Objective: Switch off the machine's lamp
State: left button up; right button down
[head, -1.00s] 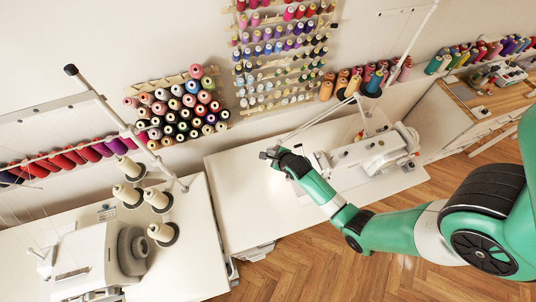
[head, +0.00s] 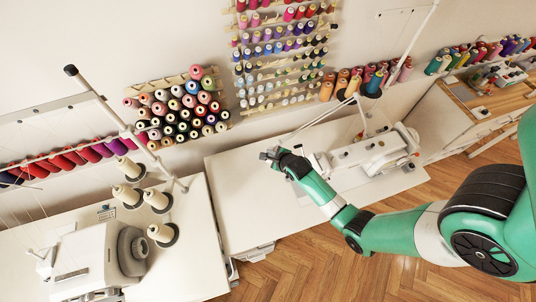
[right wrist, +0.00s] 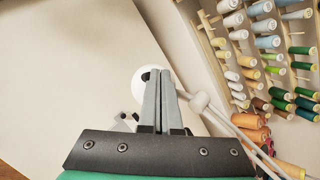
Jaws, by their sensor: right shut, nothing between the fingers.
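The lamp's thin jointed arm (head: 318,122) reaches left from the stand behind the white sewing machine (head: 375,155) on the middle table. Its round white head (right wrist: 137,92), with a small dark knob on it, shows behind my fingertips in the right wrist view. My right gripper (head: 268,154) is at the lamp arm's left end; it also shows in the right wrist view (right wrist: 162,78). Its fingers are shut with nothing between them. They overlap the lamp head in that view; I cannot tell whether they touch it. Whether the lamp is lit is unclear. My left gripper is out of view.
The white table (head: 240,200) is clear to the left of the machine. Another machine (head: 90,260) with cone spools stands on the left table. Spool racks (head: 180,110) hang on the wall behind, close to the lamp. A wooden-topped workbench (head: 470,95) stands at right.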

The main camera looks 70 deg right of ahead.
notch_tip(320, 180, up, 6)
jog(key=p, duration=0.5)
dwell(0.5)
